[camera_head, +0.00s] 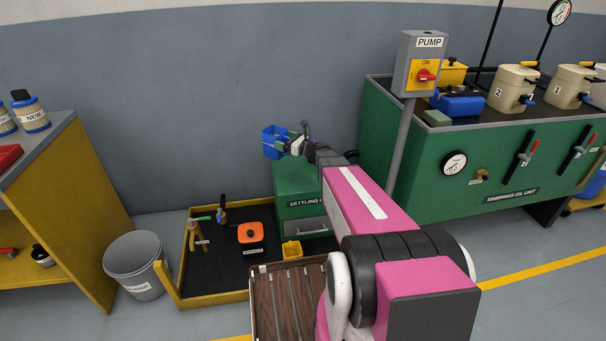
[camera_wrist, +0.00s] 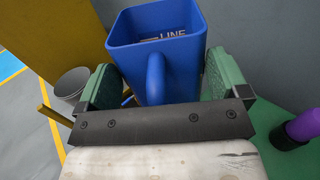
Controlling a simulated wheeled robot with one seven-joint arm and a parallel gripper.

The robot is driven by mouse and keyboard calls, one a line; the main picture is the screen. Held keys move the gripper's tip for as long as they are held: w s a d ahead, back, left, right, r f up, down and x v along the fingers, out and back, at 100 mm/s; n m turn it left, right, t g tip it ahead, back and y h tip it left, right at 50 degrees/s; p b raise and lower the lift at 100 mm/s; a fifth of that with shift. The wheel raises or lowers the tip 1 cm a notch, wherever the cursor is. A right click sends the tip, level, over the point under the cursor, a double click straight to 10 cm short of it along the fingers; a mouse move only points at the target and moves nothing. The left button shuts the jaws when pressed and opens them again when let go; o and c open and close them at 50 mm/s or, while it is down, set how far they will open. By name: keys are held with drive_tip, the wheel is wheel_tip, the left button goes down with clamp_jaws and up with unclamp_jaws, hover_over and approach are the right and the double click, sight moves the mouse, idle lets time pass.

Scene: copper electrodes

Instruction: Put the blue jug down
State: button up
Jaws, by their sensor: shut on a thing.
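The blue jug (camera_head: 273,140) is in the head view, above the left back of the green settling cabinet (camera_head: 298,183). In the wrist view the blue jug (camera_wrist: 192,48) is open at the top, with part of a label showing inside. Its blue handle (camera_wrist: 155,77) faces the camera and sits between the green pads of my gripper (camera_wrist: 154,90). My gripper (camera_head: 290,146) is shut on the jug. The jug's base is hidden, so I cannot tell whether it touches a surface.
A black-floored yellow tray (camera_head: 217,293) stands left of the cabinet, holding an orange container (camera_head: 250,235) and a small yellow cup (camera_head: 291,249). A grey bucket (camera_head: 137,264) stands further left. The green tank unit (camera_head: 400,150) and pump post (camera_head: 400,150) are at right.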

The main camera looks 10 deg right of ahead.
drive_tip(key=shift+h, duration=0.3)
drive_tip(key=w+f, duration=0.1)
drive_tip(key=w+a+f, duration=0.1)
drive_tip(key=w, duration=0.1)
drive_tip(key=w+a+f, duration=0.1)
drive_tip(key=f, duration=0.1)
drive_tip(key=shift+w+f, duration=0.1)
drive_tip(key=shift+w, duration=0.3)
drive_tip(key=shift+d+f, duration=0.15)
drive_tip(key=shift+f, duration=0.1)
drive_tip(key=shift+s+d+f, duration=0.9)
drive_tip(key=shift+d+f, duration=0.75)
drive_tip(key=shift+f, duration=0.15)
drive_tip(key=shift+s+d+f, duration=0.9)
drive_tip(key=shift+d+f, duration=0.8)
drive_tip(key=shift+f, duration=0.05)
drive_tip(key=shift+s+d+f, duration=0.9)
drive_tip(key=shift+d+f, duration=0.75)
drive_tip(key=shift+f, duration=0.15)
drive_tip(key=shift+f, duration=0.15)
